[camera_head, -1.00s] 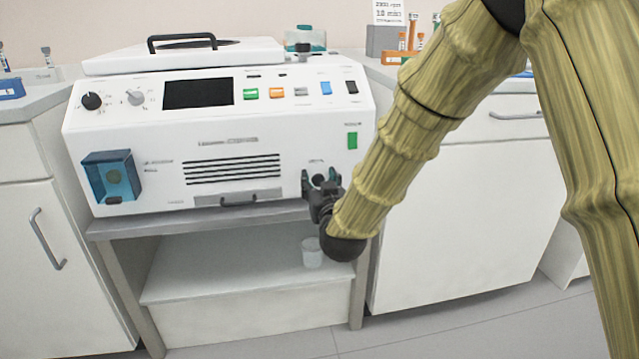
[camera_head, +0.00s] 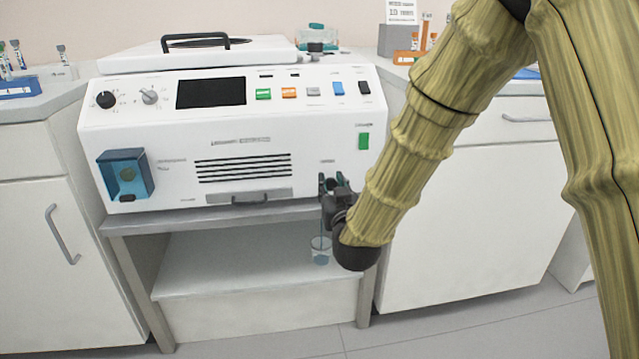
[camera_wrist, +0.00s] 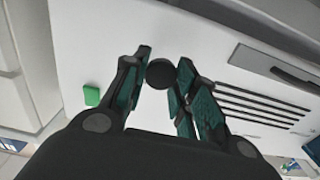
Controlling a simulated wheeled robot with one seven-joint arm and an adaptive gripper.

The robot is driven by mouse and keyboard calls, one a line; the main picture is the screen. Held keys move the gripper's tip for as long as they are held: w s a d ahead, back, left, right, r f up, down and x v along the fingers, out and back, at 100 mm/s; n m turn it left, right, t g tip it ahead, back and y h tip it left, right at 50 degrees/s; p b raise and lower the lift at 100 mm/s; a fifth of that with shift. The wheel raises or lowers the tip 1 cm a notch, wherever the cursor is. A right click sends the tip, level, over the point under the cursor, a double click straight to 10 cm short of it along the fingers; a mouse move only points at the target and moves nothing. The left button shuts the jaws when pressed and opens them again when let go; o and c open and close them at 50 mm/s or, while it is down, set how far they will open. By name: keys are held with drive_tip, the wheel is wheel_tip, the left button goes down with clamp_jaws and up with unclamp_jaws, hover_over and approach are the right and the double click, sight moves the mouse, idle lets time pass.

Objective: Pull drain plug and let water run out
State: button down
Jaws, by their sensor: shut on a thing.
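A white benchtop machine (camera_head: 330,150) stands on a grey shelf unit. My gripper (camera_head: 334,184) is at the lower right of its front panel. In the wrist view my gripper (camera_wrist: 163,75) is shut on a round black plug (camera_wrist: 160,73) between its fingertips. The drain opening is hidden, and I cannot tell how far the plug stands from the panel. A thin blue stream (camera_head: 321,228) falls below the gripper into a small clear beaker (camera_head: 320,256) on the lower shelf. Some bluish water shows in the beaker.
The lower shelf (camera_head: 215,265) is clear left of the beaker. White cabinets (camera_head: 460,220) stand on both sides. A green button (camera_head: 364,141) sits above the gripper; it also shows in the wrist view (camera_wrist: 92,95). Tube racks (camera_head: 30,86) stand on the counters.

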drive_tip(key=c, duration=1.1)
unclamp_jaws()
drive_tip(key=shift+s, duration=0.1)
drive_tip(key=v, duration=1.2)
